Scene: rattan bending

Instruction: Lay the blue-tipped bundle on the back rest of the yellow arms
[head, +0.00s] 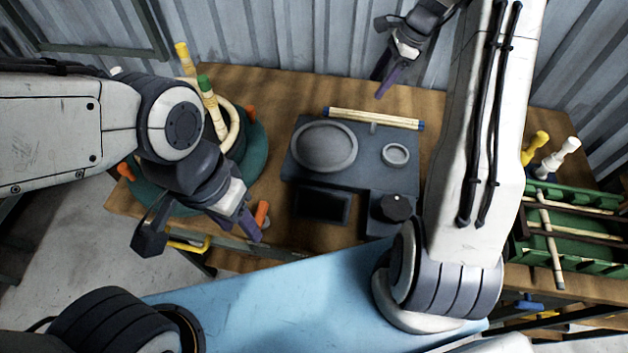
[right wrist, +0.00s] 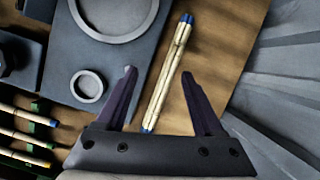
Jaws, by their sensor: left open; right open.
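The blue-tipped bundle (head: 375,118) is a pale stick bundle with blue ends. It lies along the back edge of the dark device, and shows in the right wrist view (right wrist: 166,78) below and between my open right fingers. My right gripper (head: 384,84) is open and empty, behind and above the bundle. My left gripper (head: 246,222) is open and empty near the table's front left. A yellow bracket (head: 188,246) sticks out at the table's front left edge, partly hidden by my left gripper. I cannot make out its back rest.
The dark device (head: 355,182) stands mid-table with a round plate, a ring and a knob. A green tray (head: 590,265) with sticks is at the right, near yellow (head: 535,147) and white (head: 558,158) pegs. A round green base (head: 255,150) with bundles is at the left.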

